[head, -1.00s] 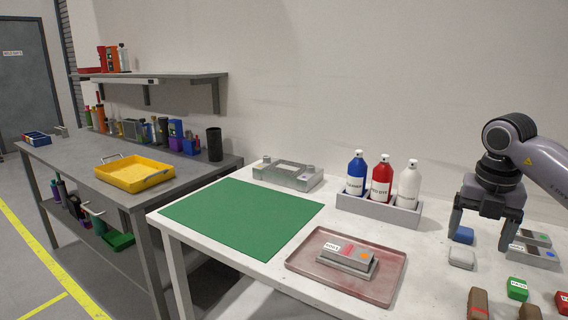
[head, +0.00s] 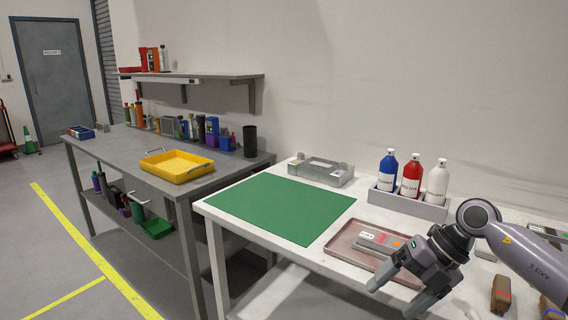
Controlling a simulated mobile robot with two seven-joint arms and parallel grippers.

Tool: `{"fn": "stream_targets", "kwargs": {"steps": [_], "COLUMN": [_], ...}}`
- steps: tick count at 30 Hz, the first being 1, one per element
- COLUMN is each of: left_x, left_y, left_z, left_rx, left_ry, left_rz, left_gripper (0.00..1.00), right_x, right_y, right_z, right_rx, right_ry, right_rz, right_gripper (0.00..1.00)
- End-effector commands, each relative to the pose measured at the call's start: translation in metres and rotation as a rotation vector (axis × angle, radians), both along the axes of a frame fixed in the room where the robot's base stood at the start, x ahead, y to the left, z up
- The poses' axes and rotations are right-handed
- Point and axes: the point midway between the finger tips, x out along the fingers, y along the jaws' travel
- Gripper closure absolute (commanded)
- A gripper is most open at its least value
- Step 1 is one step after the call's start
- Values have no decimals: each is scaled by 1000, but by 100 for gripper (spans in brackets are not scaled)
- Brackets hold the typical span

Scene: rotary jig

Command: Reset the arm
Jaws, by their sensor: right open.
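My right arm comes in from the right in the head view. Its gripper (head: 398,294) is open and empty, low over the front edge of the white table, with its fingers pointing down and to the left. It partly covers the pinkish tray (head: 343,243) and the grey labelled block (head: 376,241) lying in it. My left gripper is not in view.
A green mat (head: 283,209) lies left of the tray. Behind are a grey metal fixture (head: 321,171) and a rack (head: 408,205) with blue, red and white bottles. Brown blocks (head: 501,293) lie at right. A yellow tray (head: 177,166) stands on the grey bench.

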Motion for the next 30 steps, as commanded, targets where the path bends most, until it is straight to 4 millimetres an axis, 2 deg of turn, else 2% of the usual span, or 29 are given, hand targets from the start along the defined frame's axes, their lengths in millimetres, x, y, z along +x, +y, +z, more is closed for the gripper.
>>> {"fn": "stream_targets", "kwargs": {"steps": [1, 3, 6, 9, 13, 17, 20, 22, 26, 30], "left_x": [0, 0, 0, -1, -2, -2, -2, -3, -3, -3], "left_y": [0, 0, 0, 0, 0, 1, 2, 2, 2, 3], "left_z": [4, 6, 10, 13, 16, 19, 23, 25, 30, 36], "left_rx": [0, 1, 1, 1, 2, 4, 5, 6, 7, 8], "left_ry": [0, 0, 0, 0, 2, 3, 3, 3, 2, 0], "left_rz": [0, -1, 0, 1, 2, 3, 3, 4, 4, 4], "left_gripper": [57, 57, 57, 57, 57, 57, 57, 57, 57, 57], "right_x": [-9, -20, -33, -44, -50, -49, -47, -47, -56, -86], "right_y": [29, 64, 105, 134, 152, 150, 139, 126, 98, 67], "right_z": [-7, -9, -6, 3, 14, 16, 7, -6, -44, -99], "right_rx": [113, 277, 510, 734, 995, 1205, 1322, 1375, 1414, 1362], "right_ry": [6, 1, 0, 6, 25, 58, 95, 128, 207, 324], "right_rz": [31, 53, 39, -26, -182, -410, -626, -795, -1130, -1501], "right_gripper": [17, 17, 17, 17, 17, 17, 17, 17, 17, 17]}}
